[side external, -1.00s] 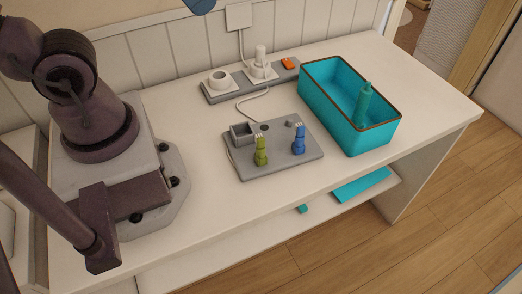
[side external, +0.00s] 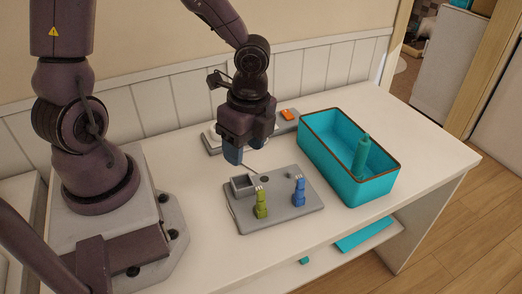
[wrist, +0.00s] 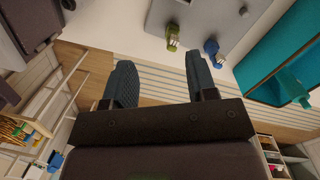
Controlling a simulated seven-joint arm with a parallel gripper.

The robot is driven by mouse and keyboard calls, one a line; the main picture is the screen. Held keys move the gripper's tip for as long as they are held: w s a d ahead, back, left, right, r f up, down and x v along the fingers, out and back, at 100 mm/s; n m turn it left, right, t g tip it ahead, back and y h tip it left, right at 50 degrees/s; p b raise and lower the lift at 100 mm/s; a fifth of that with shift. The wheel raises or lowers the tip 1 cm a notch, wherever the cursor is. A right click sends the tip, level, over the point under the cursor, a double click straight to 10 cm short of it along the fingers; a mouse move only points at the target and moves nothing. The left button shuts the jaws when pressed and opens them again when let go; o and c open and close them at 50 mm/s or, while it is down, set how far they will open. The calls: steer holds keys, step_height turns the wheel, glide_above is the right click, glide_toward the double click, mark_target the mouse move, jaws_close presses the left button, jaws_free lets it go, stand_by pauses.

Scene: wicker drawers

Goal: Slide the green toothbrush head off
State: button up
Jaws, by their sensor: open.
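The green toothbrush head (side external: 261,204) stands upright on the grey tray (side external: 285,215), near its front edge. It also shows at the top of the wrist view (wrist: 172,38). The blue toothbrush head (side external: 299,190) stands to its right on the same tray and appears in the wrist view too (wrist: 213,52). My gripper (side external: 240,154) hangs pointing down, above and behind the green head, apart from it. In the wrist view my gripper (wrist: 160,70) has its two blue fingers spread with nothing between them. How the green head is mounted cannot be made out.
A grey holder strip (side external: 285,127) with an orange item (side external: 287,115) lies along the wall, partly hidden by my gripper.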

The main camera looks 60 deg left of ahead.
mark_target(261, 190)
steer(key=d+f+m, duration=0.1)
steer(key=f+m, duration=0.1)
steer(key=f, duration=0.2)
steer(key=w+d+f+m, duration=0.1)
steer(key=f+m, duration=0.1)
steer(key=f, duration=0.2)
steer(key=w+d+f+m+t, duration=0.1)
steer(key=f+m, duration=0.1)
steer(key=f, duration=0.3)
steer(key=shift+h, duration=0.3)
jaws_close()
